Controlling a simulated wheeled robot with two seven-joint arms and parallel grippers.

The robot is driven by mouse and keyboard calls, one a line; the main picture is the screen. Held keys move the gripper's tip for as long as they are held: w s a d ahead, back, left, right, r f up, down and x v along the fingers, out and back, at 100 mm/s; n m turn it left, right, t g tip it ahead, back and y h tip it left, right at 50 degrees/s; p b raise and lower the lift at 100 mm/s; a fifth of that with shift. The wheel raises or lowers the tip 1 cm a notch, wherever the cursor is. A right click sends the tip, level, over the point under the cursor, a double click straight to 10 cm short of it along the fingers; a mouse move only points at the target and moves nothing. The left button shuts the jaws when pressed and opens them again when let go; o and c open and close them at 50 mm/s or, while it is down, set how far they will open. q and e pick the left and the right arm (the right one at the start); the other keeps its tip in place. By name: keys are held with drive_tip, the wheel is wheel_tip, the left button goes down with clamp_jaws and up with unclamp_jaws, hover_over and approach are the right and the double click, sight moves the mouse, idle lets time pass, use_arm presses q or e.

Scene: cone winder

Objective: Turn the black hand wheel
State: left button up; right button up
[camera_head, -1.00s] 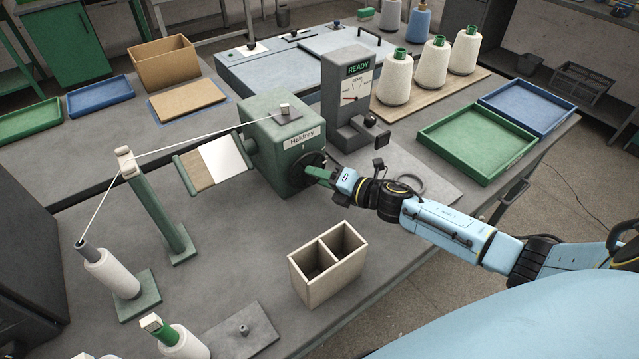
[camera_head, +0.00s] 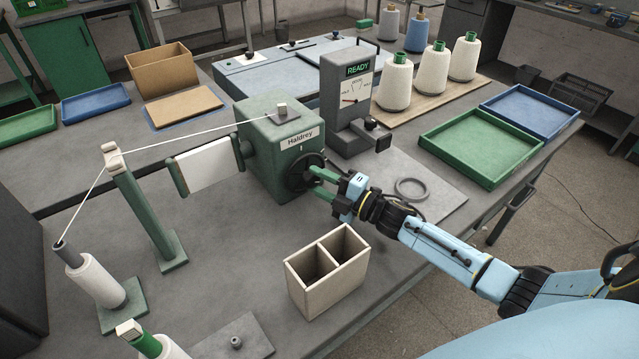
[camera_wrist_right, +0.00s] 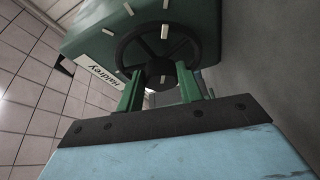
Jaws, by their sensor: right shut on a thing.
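The black hand wheel (camera_head: 296,178) is on the front face of the green winder box (camera_head: 262,150) labelled "Haldrey". It also shows in the right wrist view (camera_wrist_right: 125,50), with its spokes and rim upright before the gripper. My right gripper (camera_head: 315,180) reaches it from the right. Its two green fingers (camera_wrist_right: 160,73) are shut on the wheel's dark knob, one finger on each side. A thread runs from the box top over the guide post (camera_head: 140,200). My left gripper is not in view.
A two-compartment bin (camera_head: 327,285) stands below my right forearm. The READY meter unit (camera_head: 345,100) stands behind the box, and a grey ring (camera_head: 411,188) lies close to my right wrist. Green (camera_head: 480,150) and blue trays are at the right. Bare table lies left of the bin.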

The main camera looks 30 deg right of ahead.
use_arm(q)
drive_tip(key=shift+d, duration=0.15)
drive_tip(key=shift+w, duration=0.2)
use_arm(e)
drive_tip(key=o, duration=1)
drive_tip(key=v, duration=0.7)
drive_tip(key=shift+s+d+f, duration=0.1)
drive_tip(key=shift+s+d, duration=0.05)
drive_tip(key=shift+s, duration=0.1)
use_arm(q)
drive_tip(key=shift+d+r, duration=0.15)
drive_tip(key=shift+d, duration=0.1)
